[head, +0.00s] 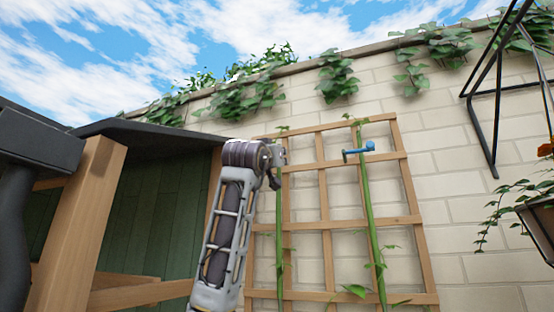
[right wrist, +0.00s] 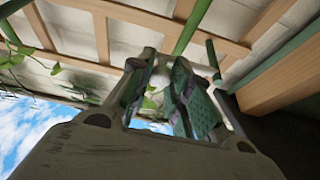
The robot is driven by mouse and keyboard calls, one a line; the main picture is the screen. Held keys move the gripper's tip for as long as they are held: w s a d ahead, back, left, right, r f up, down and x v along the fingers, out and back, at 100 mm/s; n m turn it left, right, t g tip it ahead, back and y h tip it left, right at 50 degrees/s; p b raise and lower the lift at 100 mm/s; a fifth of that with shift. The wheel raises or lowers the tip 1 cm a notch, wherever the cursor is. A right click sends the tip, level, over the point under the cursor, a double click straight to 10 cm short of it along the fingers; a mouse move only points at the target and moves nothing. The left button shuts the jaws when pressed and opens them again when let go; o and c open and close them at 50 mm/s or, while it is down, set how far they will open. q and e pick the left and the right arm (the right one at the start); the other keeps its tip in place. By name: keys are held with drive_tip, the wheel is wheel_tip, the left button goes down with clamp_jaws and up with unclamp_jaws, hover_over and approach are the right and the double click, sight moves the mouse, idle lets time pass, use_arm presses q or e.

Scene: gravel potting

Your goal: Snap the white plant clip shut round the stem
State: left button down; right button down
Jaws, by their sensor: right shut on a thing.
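My right gripper (head: 275,165) is at the upper part of the left green stem (head: 279,245), in front of the wooden trellis. In the right wrist view the fingers (right wrist: 167,95) are close together, with the stem (right wrist: 190,28) rising from behind and between them. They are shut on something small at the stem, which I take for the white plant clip. The fingers hide it, and I cannot see whether its ring is closed. My left gripper is not in view.
The trellis (head: 398,222) stands against a pale brick wall (head: 465,220). A blue clip (head: 358,151) is on the right stem (head: 367,215). A wooden post (head: 75,230) and dark roof (head: 150,132) are at left. A black bracket (head: 483,130) and hanging planter (head: 540,228) are at right.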

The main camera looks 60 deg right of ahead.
drive_tip(key=c, duration=1.3)
unclamp_jaws()
drive_tip(key=v, duration=1.2)
